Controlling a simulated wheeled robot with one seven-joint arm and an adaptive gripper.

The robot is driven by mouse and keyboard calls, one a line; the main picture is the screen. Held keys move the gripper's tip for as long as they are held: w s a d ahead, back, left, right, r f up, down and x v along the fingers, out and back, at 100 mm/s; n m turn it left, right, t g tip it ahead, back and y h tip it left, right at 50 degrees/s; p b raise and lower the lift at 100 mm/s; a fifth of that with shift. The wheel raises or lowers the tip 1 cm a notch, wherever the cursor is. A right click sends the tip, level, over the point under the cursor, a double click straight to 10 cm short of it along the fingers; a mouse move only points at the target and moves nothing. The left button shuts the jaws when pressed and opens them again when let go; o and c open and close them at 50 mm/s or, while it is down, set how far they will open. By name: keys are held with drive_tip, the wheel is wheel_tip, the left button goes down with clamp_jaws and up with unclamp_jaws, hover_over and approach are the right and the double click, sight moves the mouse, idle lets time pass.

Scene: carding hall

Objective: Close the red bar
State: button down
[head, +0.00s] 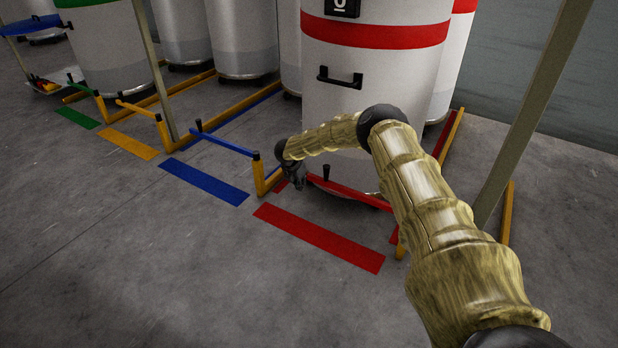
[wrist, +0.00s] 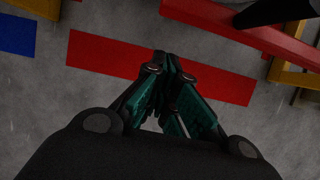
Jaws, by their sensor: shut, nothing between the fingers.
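The red bar (head: 350,192) runs low in front of the white can with the red band (head: 375,85). A black upright knob (head: 326,172) stands near its left end. That end is apart from the yellow post (head: 259,175) on the left; the gap lies behind and beside my gripper. My gripper (head: 298,184) is shut and empty, low between that post and the bar's left end. In the wrist view the shut fingertips (wrist: 163,60) show over the floor and a red floor stripe, with the red bar (wrist: 245,32) crossing at the upper right.
A red stripe (head: 318,238) lies on the floor in front of the red lane. The blue bar (head: 222,142) spans its lane to the left, with yellow and green lanes beyond. A slanted metal post (head: 535,100) stands at right. The front floor is clear.

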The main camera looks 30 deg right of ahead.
drive_tip(key=p+v, duration=0.2)
drive_tip(key=v, duration=0.7)
drive_tip(key=s+a+f+n+t, duration=0.1)
drive_tip(key=s+a+f+n, duration=0.6)
drive_tip(key=s+a+n, duration=0.5)
drive_tip(key=s+a+f+n+t, duration=0.2)
drive_tip(key=s+a+f+n, duration=0.5)
drive_tip(key=s+a+n, duration=0.55)
drive_tip(key=s+a+n+g+y, duration=0.2)
drive_tip(key=s+n+g+y, duration=0.1)
drive_tip(key=s+n, duration=2.05)
drive_tip(key=s+r+g+y+p, duration=0.1)
drive_tip(key=s+r, duration=0.2)
drive_tip(key=s, duration=0.4)
drive_tip(key=s+r+g, duration=0.1)
drive_tip(key=s+r, duration=0.1)
drive_tip(key=s, duration=0.6)
wheel_tip(320, 180, up, 28)
drive_tip(key=p, duration=2.8)
drive_tip(key=shift+r+n+p, duration=0.2)
drive_tip(key=shift+n+p, duration=0.1)
drive_tip(key=shift+p, duration=0.1)
drive_tip(key=shift+w+d, duration=0.1)
drive_tip(key=shift+w, duration=0.05)
